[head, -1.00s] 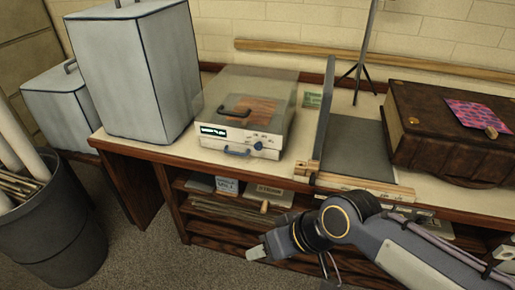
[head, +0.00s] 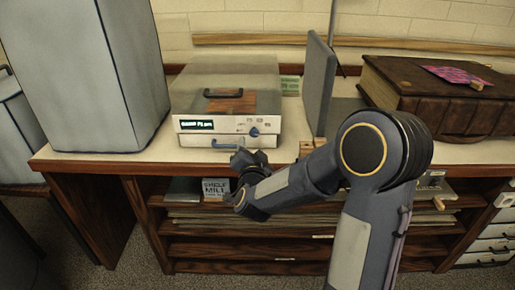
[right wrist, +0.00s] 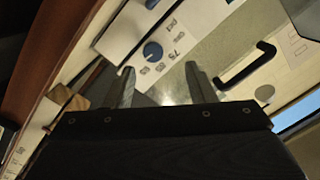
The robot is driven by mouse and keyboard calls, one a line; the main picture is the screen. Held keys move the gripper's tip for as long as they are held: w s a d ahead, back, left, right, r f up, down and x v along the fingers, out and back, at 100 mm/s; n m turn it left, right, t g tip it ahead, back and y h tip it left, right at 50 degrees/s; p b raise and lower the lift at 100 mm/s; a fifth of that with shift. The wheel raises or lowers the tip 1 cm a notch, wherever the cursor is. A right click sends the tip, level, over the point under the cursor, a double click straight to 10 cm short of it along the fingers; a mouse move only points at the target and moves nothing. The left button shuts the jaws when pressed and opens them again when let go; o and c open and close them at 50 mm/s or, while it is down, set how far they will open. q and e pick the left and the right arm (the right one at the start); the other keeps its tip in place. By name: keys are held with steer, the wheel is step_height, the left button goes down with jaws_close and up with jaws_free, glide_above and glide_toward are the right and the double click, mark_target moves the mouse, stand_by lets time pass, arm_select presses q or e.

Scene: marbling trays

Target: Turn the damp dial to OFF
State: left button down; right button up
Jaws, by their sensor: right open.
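The damp dial (head: 254,132) is a small blue knob on the right of the pale front panel of a box-shaped machine (head: 187,138) with a clear lid. My right gripper (head: 242,158) is in front of and just below the panel, near the counter edge; its fingers are hard to make out there. In the right wrist view the dial (right wrist: 152,51) shows beyond the open fingers of my gripper (right wrist: 163,85), roughly between them and apart from them. Printed marks surround the dial, one like "75"; its setting is too small to tell. My left gripper is not in view.
A tall grey box (head: 90,75) stands left, an upright grey board (head: 318,85) right. Shelves lie below the counter.

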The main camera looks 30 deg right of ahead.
mark_target(254, 134)
steer(key=shift+m+h, duration=0.3)
steer(key=shift+h, duration=0.4)
steer(key=x, duration=0.5)
steer(key=f+x, duration=0.1)
steer(key=x, duration=0.2)
steer(key=shift+d, duration=0.35)
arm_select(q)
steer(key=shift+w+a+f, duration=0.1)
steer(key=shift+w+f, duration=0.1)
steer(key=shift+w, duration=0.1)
arm_select(e)
steer(key=shift+r, duration=0.1)
steer(key=shift+s, duration=0.1)
steer(key=c, duration=1)
steer(key=shift+o, duration=0.2)
